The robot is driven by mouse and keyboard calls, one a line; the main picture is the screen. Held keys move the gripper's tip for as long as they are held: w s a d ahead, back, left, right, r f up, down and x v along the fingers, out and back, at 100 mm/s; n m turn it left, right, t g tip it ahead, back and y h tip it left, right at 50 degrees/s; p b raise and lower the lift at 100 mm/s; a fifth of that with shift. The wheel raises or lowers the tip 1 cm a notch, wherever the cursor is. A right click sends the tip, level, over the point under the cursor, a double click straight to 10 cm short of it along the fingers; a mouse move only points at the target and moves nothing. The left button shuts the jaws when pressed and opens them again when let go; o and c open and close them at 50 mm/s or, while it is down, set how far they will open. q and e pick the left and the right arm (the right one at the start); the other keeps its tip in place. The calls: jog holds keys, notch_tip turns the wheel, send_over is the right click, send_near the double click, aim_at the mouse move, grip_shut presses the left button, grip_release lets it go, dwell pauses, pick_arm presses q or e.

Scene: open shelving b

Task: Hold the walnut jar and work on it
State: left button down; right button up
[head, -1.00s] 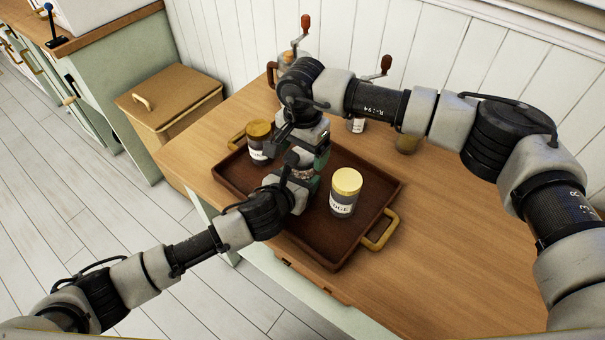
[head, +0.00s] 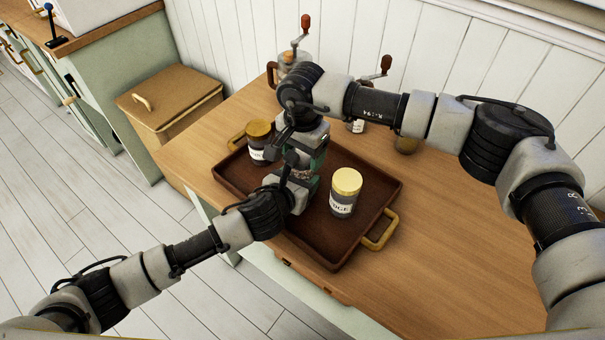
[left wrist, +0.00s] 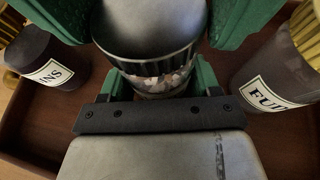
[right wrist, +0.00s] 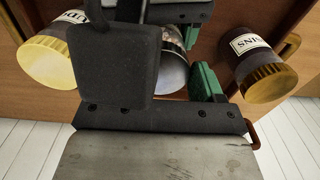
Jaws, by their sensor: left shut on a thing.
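The walnut jar (left wrist: 165,84) is clear glass with nuts showing and a dark grey metal lid (left wrist: 150,28). It is upright between my two grippers, over the tray, largely hidden in the head view. My left gripper (head: 301,180) is shut on the jar's body from the near side, with green pads on both sides of it. My right gripper (head: 305,152) points down from above. Its fingers straddle the lid, apart; in the right wrist view, a green pad stands beside the lid (right wrist: 173,75), and a dark finger hides part of the jar.
A brown tray (head: 330,253) with brass-coloured handles carries a gold-lidded fudge jar (head: 343,203) at right and another gold-lidded jar (head: 257,148) at left. Crank-handled items (head: 292,57) stand behind. A wooden bin (head: 168,100) is at left. The counter's right side is clear.

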jog(key=o, duration=0.4)
jog(key=shift+o, duration=0.2)
notch_tip(320, 180, up, 12)
dwell(0.4)
pick_arm(q)
jog(key=shift+c, duration=0.8)
grip_release()
jog(key=v, duration=1.1)
jog(key=shift+f, duration=0.1)
pick_arm(e)
jog(key=shift+r, duration=0.2)
